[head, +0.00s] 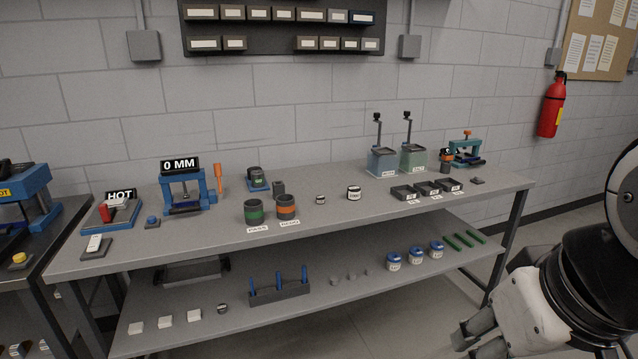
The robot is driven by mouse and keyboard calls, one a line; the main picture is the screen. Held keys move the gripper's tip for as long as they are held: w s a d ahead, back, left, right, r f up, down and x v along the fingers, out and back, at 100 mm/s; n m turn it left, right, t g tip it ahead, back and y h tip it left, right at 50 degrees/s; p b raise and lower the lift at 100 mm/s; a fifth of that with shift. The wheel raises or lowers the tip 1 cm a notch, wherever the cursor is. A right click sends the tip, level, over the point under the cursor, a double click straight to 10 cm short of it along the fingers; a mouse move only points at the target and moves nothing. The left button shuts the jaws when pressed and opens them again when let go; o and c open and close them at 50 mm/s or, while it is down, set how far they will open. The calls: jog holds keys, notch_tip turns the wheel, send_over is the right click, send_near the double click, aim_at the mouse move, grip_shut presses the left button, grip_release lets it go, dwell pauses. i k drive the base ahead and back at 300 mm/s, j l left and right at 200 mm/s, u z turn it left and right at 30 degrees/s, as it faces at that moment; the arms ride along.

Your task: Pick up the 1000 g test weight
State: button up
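Two short dark cylinders with white label bands stand upright on the grey bench top, near its middle. The larger one (354,193) looks like the 1000 g test weight, but its label is too small to read. The smaller one (320,199) stands to its left. A similar small banded cylinder (222,308) sits on the lower shelf. My gripper (468,343) is at the lower right, in front of the bench and well away from the weights. Its two fingers are apart with nothing seen between them.
On the bench (330,220), green-banded (254,212) and orange-banded (286,207) cups stand left of the weights. A "0 MM" press (182,190) stands further left. Bench space before the weights is clear.

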aim_at(354, 193)
jog(key=i+j, duration=0.1)
jog(key=i, duration=1.85)
jog(key=i+z, duration=0.55)
jog(key=k+l, duration=0.05)
jog(key=k, duration=0.05)
